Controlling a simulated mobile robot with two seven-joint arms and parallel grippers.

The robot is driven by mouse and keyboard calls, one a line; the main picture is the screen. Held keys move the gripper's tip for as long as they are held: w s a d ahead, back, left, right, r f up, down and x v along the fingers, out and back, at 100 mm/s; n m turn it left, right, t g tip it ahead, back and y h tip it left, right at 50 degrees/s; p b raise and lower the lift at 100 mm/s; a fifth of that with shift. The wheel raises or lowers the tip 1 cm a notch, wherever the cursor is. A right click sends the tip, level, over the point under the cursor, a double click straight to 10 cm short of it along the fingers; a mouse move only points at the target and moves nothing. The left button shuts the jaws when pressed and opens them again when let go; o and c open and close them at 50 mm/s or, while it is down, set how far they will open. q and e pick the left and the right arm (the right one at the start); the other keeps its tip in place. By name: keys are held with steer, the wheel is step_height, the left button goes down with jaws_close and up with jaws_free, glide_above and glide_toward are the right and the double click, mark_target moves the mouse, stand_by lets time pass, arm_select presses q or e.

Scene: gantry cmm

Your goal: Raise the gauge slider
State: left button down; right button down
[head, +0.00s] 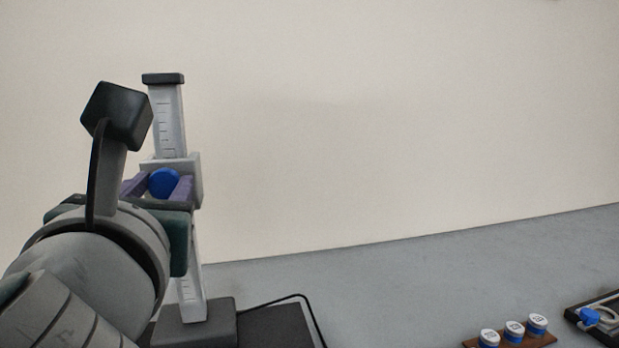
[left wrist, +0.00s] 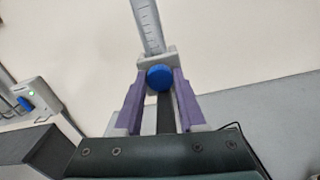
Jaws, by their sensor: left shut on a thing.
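The height gauge has an upright scale column (head: 168,125) with a dark cap, standing on a dark base (head: 195,325). Its grey slider (head: 195,163) sits partway up the column, with scale showing above and below it. A round blue knob (head: 164,183) is on the slider's front. My left gripper (head: 158,187) has its purple fingers on either side of the knob, shut on it. In the left wrist view the blue knob (left wrist: 160,78) sits between the fingertips, in front of the slider (left wrist: 160,60). My right gripper is not in view.
Several white-topped, blue-banded pieces (head: 513,330) stand in a brown holder at the lower right. A dark tray (head: 600,318) with a blue-and-white item is beside them. A dark cable (head: 290,298) curves by the gauge base. The wall is behind.

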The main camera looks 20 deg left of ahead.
arm_select(q)
steer(key=c, duration=0.5)
jaws_free()
steer(key=b+v, duration=0.2)
steer(key=v, duration=0.8)
